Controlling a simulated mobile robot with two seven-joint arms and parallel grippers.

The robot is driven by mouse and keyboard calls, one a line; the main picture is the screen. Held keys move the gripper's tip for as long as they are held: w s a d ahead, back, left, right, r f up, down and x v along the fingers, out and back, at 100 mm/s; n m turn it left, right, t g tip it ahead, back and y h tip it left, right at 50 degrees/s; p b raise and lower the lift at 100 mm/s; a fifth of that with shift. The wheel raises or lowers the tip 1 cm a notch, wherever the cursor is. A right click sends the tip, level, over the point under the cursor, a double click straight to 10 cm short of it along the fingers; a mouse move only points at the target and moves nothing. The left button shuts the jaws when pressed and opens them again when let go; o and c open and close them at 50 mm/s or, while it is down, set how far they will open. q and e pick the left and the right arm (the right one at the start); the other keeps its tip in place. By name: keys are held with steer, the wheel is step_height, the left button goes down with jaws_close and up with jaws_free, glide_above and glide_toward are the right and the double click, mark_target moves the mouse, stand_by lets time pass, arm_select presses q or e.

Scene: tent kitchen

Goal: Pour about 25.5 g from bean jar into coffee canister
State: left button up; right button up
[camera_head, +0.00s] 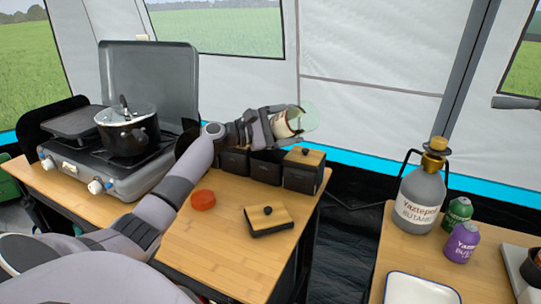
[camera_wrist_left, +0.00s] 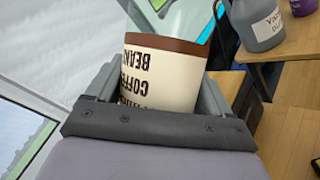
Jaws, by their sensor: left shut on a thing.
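My left gripper (camera_head: 272,126) is shut on the bean jar (camera_head: 284,124), above the row of black canisters. The jar is cream with a clear greenish glass end (camera_head: 308,117) pointing right; it looks tipped well over. In the left wrist view the jar (camera_wrist_left: 165,75) sits between the fingers, its "COFFEE BEANS" print upside down, with a brown band at its edge. Dark canisters stand below: a left one (camera_head: 232,161), a middle one (camera_head: 265,169) and a right one (camera_head: 303,175) with a wooden lid. I cannot read which is for coffee. No falling beans are visible. My right gripper is not seen.
A wood-topped black lid (camera_head: 268,219) and a red lid (camera_head: 203,200) lie on the table (camera_head: 215,245). A stove (camera_head: 110,160) with a pot (camera_head: 128,130) stands left. A second table at right holds a butane bottle (camera_head: 421,200), small cans and a white tray (camera_head: 420,290).

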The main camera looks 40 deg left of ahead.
arm_select(q)
steer(key=shift+a+f+n+t+b, duration=0.25)
steer(key=shift+a+n+b, duration=0.2)
steer(key=shift+n, duration=0.25)
stand_by(1.4)
steer(key=shift+r, duration=0.15)
stand_by(3.2)
steer(key=d+r+m+g+p, duration=0.1)
steer(key=m+p, duration=0.1)
steer(key=shift+d+r+p, duration=0.25)
steer(key=shift+r+p, duration=0.05)
steer(key=d+m, duration=0.1)
steer(key=d+f+m+g+y, duration=0.1)
steer(key=m, duration=0.1)
steer(key=shift+s+f, duration=0.1)
steer(key=shift+f, duration=0.25)
steer(key=shift+d+m, duration=0.1)
steer(key=shift+m, duration=0.2)
